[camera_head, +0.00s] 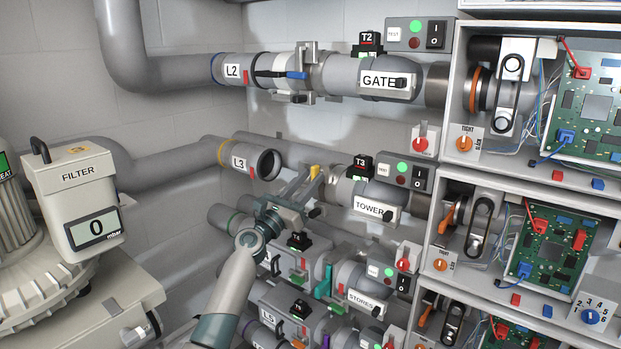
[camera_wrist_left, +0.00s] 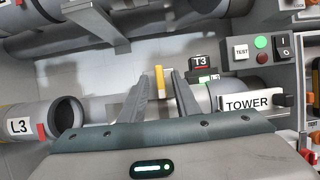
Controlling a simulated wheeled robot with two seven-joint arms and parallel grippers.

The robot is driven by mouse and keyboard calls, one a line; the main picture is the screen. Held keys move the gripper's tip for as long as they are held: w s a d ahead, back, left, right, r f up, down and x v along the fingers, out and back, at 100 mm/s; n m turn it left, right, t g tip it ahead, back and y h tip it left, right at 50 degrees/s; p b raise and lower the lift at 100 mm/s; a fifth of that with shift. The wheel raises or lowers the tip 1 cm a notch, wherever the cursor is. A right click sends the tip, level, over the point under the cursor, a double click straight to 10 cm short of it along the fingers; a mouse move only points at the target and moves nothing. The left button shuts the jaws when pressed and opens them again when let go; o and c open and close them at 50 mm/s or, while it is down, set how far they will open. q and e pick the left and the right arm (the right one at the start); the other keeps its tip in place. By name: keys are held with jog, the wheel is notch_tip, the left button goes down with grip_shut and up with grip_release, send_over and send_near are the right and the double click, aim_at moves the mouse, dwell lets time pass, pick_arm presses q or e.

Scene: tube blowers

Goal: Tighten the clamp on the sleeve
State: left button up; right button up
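A yellow clamp lever (camera_head: 315,172) stands upright by the left end of the grey T3 TOWER pipe (camera_head: 342,188). The lever also shows in the left wrist view (camera_wrist_left: 160,82). My left gripper (camera_head: 308,180) is open, with its fingers on either side of the lever and a gap to each. Whether the fingers reach its depth, I cannot tell. The clamp band and sleeve are mostly hidden behind the fingers. The L3 pipe (camera_head: 240,160) ends in an open mouth left of the gripper. My right gripper is out of view.
Above, the L2 pipe (camera_head: 230,70) runs to GATE through a clamp with a blue lever (camera_head: 297,75). Below are the STORES pipe (camera_head: 350,285) and other lines. A FILTER unit (camera_head: 75,205) reading 0 stands left. A cabinet (camera_head: 447,130) with circuit boards stands right.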

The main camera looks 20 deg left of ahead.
pick_arm(q)
jog(key=shift+w+d+r, duration=0.15)
jog(key=shift+w+r, duration=0.05)
jog(key=shift+w, duration=0.2)
grip_shut()
